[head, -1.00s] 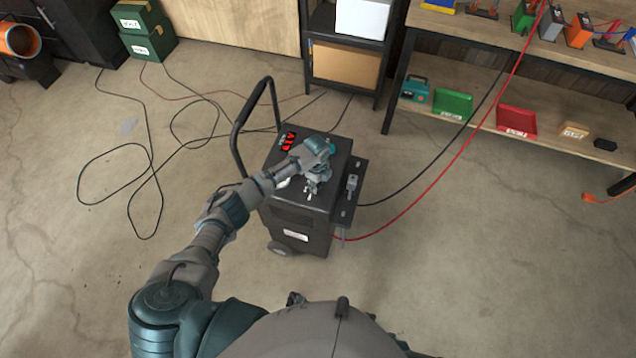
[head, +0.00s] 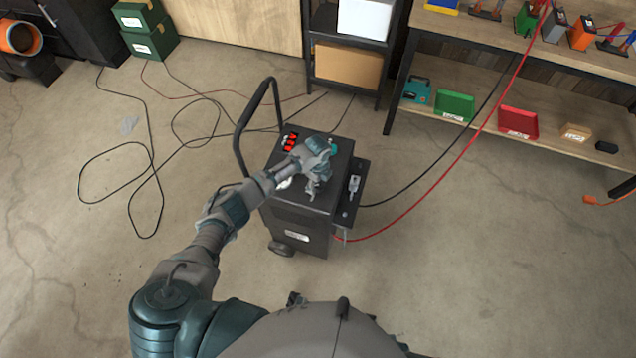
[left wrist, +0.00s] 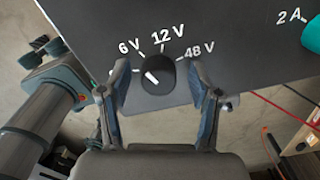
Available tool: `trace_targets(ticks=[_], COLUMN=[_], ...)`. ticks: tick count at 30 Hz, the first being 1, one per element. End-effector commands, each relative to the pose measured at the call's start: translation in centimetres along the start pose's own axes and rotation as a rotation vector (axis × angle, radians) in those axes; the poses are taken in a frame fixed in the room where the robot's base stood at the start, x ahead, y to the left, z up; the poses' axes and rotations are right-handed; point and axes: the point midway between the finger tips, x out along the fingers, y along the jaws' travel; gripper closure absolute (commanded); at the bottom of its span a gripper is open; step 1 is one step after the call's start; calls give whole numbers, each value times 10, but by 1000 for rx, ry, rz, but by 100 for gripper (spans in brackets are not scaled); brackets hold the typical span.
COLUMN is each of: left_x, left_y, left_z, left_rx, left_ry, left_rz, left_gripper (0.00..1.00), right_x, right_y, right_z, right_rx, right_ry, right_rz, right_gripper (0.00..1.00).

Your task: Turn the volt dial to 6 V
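The black volt dial (left wrist: 159,76) sits on the dark top panel of the cart in the left wrist view. My left gripper (left wrist: 160,80) is open, with one finger on each side of the dial and visible gaps. In the head view my left gripper (head: 316,189) is over the cart top and hides the dial. My right gripper is out of view.
The dark cart (head: 296,229) has a tall handle (head: 243,115) at its left and red switches (head: 290,142) on top. A teal knob (left wrist: 314,34) is by the 2 A label. Black and red cables run right from the cart. A workbench (head: 540,60) stands at right.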

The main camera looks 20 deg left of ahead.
Motion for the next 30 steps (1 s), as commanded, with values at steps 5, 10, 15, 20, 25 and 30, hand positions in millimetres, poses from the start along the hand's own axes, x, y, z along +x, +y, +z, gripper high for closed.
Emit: trace_targets(ticks=[5,10,15,20,25,30], left_x=[-5,-32,-72,-100,-116,-118], left_y=[0,-1,-1,-1,-1,-1], left_z=[-2,0,1,3,3,3], left_rx=[2,3,2,0,0,-1], left_ry=[2,1,2,2,2,3], left_rz=[0,-3,-3,-1,0,1], left_gripper=[37,37,37,37,37,37], right_x=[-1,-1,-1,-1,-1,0], right_y=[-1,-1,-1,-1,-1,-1], right_z=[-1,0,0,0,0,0], right_rx=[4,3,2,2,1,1], right_ry=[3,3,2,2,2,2], right_rz=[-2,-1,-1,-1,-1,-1], right_gripper=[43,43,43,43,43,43])
